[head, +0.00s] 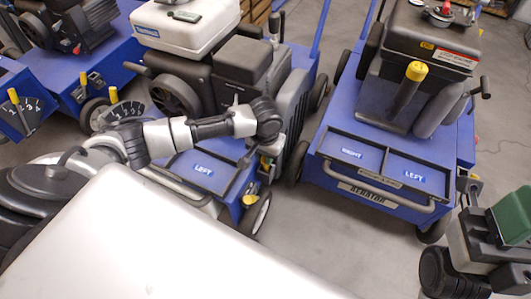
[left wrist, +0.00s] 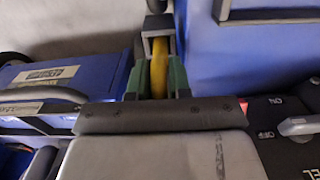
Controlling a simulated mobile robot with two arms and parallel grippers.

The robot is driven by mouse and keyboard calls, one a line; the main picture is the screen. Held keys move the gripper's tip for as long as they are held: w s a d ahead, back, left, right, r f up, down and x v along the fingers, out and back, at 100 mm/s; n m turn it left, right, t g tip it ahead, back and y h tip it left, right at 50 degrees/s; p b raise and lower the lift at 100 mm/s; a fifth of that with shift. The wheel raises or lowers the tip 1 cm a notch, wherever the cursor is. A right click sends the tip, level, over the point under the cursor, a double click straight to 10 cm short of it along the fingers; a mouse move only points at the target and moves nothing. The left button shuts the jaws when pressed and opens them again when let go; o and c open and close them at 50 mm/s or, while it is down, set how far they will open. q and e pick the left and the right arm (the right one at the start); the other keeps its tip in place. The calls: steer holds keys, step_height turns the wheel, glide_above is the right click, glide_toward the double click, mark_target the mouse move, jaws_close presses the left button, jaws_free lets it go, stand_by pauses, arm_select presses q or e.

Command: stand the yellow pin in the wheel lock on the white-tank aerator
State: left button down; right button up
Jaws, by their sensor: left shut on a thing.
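The white-tank aerator (head: 190,25) stands at the centre-left of the head view. My left arm reaches across it, with the left gripper (head: 267,160) at its right side, above the front wheel. In the left wrist view the green fingers of the left gripper (left wrist: 157,85) are shut on the yellow pin (left wrist: 159,72). The pin's far end is at a grey bracket (left wrist: 147,46), which looks like the wheel lock; whether it is inside cannot be told. My right gripper (head: 485,235) is at the lower right, its fingertips not clear.
A small yellow part (head: 250,200) shows by the aerator's front wheel (head: 258,214). A black-tank aerator (head: 430,50) with a yellow-capped handle stands to the right, across a narrow floor gap. More blue aerators (head: 85,75) stand at the left. Floor (head: 310,240) is clear in front.

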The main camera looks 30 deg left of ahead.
arm_select(q)
steer(key=shift+f, duration=0.6)
steer(key=shift+f, duration=0.1)
steer(key=c, duration=1)
jaws_free()
steer(key=shift+o, duration=0.2)
